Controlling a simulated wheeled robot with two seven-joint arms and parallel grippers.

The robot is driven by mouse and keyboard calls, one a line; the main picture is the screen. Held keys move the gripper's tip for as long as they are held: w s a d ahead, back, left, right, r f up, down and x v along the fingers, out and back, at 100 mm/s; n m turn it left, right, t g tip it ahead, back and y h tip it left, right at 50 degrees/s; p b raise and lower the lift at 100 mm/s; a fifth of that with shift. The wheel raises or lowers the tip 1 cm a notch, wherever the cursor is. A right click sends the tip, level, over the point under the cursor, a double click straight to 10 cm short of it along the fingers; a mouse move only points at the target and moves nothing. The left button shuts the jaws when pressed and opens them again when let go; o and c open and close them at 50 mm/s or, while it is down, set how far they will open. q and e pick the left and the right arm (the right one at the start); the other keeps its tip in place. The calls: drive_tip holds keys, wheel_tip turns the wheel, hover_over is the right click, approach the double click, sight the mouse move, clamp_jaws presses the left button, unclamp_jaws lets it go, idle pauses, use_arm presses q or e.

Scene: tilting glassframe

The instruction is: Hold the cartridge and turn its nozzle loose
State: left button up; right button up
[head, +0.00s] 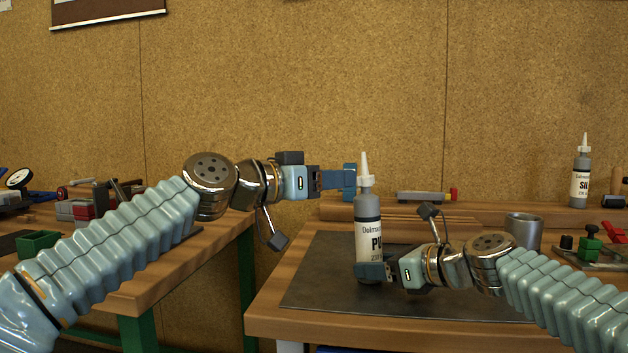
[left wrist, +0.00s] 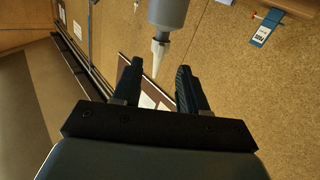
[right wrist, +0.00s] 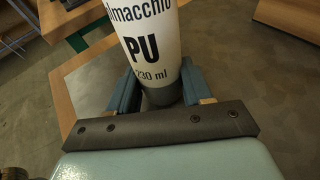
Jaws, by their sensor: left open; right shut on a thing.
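The PU cartridge (head: 368,236) stands upright over the dark mat, with a white label and grey ends. Its white conical nozzle (head: 364,166) points up from the top. My right gripper (head: 362,271) is shut on the cartridge near its base; the right wrist view shows the label (right wrist: 150,45) between the fingers (right wrist: 158,92). My left gripper (head: 352,181) is open beside the nozzle, level with its lower part. In the left wrist view the nozzle (left wrist: 160,55) points toward the gap between the open fingers (left wrist: 157,80). I see no contact there.
A second cartridge marked SIL (head: 580,178) stands on the raised shelf (head: 480,213) at the back right. A metal cup (head: 523,232) and small tools (head: 592,243) are right of the mat (head: 320,285). Another bench (head: 130,285) with a green bin (head: 38,243) is at left.

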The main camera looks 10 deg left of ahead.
use_arm(q)
drive_tip(key=v, duration=0.4)
drive_tip(key=shift+s+a, duration=0.15)
use_arm(e)
drive_tip(key=o, duration=0.9)
drive_tip(key=shift+c, duration=0.2)
